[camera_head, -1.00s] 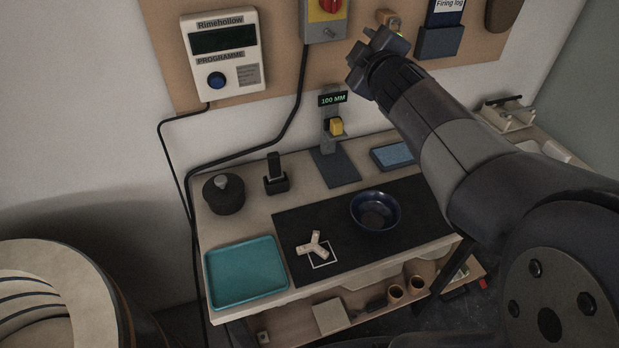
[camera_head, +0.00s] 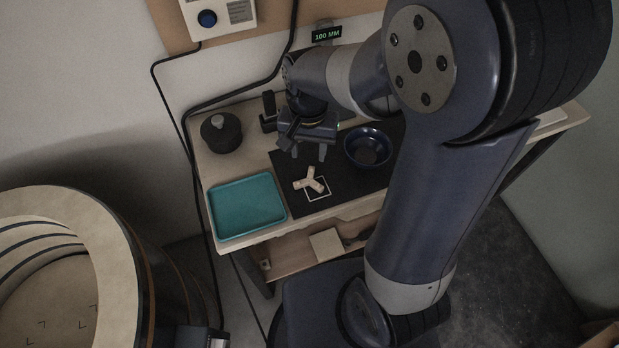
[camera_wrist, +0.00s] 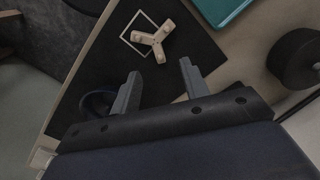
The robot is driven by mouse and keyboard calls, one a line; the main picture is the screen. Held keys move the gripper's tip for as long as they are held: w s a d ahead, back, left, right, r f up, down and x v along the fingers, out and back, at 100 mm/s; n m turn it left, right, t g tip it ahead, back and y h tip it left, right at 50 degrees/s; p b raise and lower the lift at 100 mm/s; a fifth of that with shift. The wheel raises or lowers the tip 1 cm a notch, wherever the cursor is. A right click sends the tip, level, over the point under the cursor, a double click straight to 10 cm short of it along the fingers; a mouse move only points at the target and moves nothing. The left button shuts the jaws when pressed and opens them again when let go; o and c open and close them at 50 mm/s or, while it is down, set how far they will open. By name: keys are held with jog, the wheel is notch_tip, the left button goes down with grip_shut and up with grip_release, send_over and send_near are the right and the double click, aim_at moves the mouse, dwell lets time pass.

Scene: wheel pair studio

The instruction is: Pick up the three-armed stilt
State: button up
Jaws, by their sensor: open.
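The three-armed stilt (camera_head: 311,182) is a pale, Y-shaped piece lying on the black mat (camera_head: 345,184), partly over a white square outline. It also shows in the wrist view (camera_wrist: 153,39), beyond my fingertips. My gripper (camera_head: 309,154) hangs above the mat, behind and above the stilt in the head view. In the wrist view my gripper (camera_wrist: 159,68) has its two fingers wide apart with nothing between them. The stilt is apart from both fingers.
A teal tray (camera_head: 248,207) lies left of the mat. A dark blue bowl (camera_head: 367,147) stands on the mat to the right, close to my gripper. A dark round jar (camera_head: 221,133) stands at the back left. A big round kiln-like drum (camera_head: 112,262) stands at the lower left.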

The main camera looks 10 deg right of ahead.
aim_at(310, 176)
notch_tip(310, 176, down, 9)
jog(key=shift+s+d+r, duration=0.1)
jog(key=shift+d+r, duration=0.05)
jog(key=shift+r, duration=0.05)
dwell(0.3)
jog(key=shift+c, duration=0.2)
grip_shut()
